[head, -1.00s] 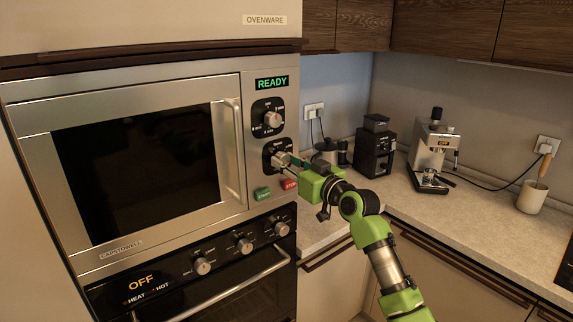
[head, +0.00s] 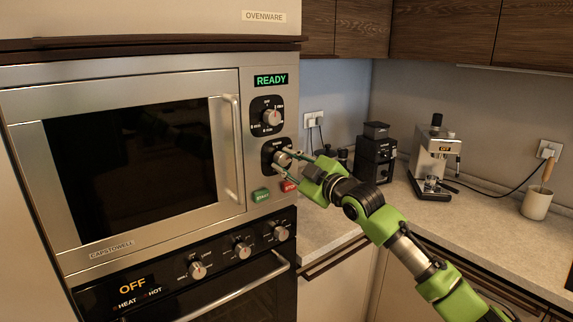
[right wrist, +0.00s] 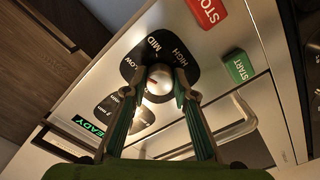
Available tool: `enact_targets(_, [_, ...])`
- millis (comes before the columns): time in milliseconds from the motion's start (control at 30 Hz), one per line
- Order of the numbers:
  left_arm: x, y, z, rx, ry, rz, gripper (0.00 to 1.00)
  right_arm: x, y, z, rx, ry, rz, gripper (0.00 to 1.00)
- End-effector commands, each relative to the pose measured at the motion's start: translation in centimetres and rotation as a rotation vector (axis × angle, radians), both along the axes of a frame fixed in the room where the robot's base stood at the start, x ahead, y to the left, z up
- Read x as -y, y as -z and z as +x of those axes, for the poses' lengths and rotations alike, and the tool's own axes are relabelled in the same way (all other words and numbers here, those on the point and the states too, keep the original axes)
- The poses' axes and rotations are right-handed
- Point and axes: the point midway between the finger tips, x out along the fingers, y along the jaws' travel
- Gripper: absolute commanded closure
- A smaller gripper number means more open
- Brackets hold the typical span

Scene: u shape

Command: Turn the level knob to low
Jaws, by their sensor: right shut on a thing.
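The level knob (head: 282,157) is the lower round silver knob on the microwave's (head: 30,165) control panel. In the right wrist view the knob (right wrist: 159,80) sits on a black plate lettered LOW, MID and HIGH. My right gripper (head: 292,157) comes from the right and is shut on the knob. In the wrist view its fingers (right wrist: 158,92) lie on both sides of the knob. I cannot tell clearly which label the knob points at. My left gripper is not in view.
The upper timer knob (head: 271,117) sits above, under a green READY display (head: 271,80). Green START (head: 261,195) and red STOP (head: 289,186) buttons lie just below. An oven (head: 130,287) is underneath. A grinder (head: 376,155) and coffee machine (head: 433,160) stand on the right counter.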

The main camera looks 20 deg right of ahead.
Motion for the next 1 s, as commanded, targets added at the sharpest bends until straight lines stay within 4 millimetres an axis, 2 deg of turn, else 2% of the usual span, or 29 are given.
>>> enact_targets(400, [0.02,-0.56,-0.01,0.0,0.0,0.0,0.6,0.07,-0.05,0.02,0.06,0.002,-0.168,0.96])
enact_targets(933, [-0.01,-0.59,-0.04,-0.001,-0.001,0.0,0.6,0.01,-0.02,0.03,0.068,0.0,-0.186,0.96])
enact_targets(967, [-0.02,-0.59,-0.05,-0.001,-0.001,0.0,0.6,0.01,-0.02,0.03,0.068,0.0,-0.186,0.69])
enact_targets(1000, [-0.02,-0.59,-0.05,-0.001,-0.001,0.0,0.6,0.01,-0.02,0.03,0.068,0.0,-0.186,0.59])
